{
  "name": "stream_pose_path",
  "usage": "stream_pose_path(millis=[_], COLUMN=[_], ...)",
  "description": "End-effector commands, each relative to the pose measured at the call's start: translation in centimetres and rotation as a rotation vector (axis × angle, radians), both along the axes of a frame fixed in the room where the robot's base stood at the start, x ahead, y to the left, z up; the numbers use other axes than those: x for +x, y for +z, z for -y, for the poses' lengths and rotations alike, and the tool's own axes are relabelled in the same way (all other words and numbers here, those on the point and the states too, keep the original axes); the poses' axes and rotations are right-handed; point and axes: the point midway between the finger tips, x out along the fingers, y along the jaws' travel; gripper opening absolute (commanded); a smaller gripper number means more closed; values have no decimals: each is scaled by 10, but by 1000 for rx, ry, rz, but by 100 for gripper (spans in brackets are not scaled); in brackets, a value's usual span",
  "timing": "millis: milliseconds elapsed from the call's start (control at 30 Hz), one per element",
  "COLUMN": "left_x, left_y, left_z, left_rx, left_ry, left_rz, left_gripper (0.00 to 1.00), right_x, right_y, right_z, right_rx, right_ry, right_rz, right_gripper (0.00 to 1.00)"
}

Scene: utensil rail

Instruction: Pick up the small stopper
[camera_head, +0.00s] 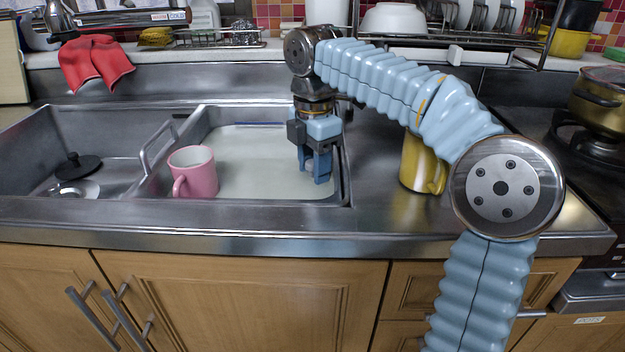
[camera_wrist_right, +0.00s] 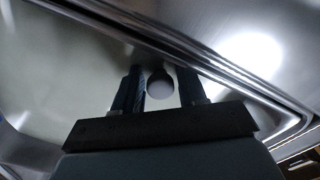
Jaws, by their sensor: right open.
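A black round stopper (camera_head: 78,166) with a knob on top is in the left sink basin, at the far side of the metal drain (camera_head: 82,189). My right gripper (camera_head: 316,174) is well to its right, pointing down inside the right basin near that basin's right wall. Its fingers are apart. In the right wrist view, the gripper (camera_wrist_right: 161,88) has a small round pale thing (camera_wrist_right: 160,90) with a dark upper edge showing between its fingers. I cannot tell whether this is a small stopper or whether the fingers touch it. My left gripper is out of view.
A pink mug (camera_head: 193,172) stands at the left of the right basin (camera_head: 262,198), by a metal handle (camera_head: 158,146) at the divider. A yellow mug (camera_head: 417,172) stands on the counter, partly behind my right arm.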

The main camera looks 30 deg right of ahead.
Motion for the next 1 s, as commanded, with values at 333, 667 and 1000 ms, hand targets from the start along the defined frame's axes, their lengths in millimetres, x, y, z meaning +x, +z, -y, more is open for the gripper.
stream_pose_path(millis=[333,667,1000], left_x=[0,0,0], left_y=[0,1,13], left_z=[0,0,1], left_rx=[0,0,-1], left_ry=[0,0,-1], left_rz=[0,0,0], left_gripper=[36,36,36], right_x=[0,0,1], right_y=[0,1,37], right_z=[0,0,-1], right_rx=[0,0,0], right_ry=[0,0,1], right_rz=[0,-1,3], right_gripper=[17,0,0])
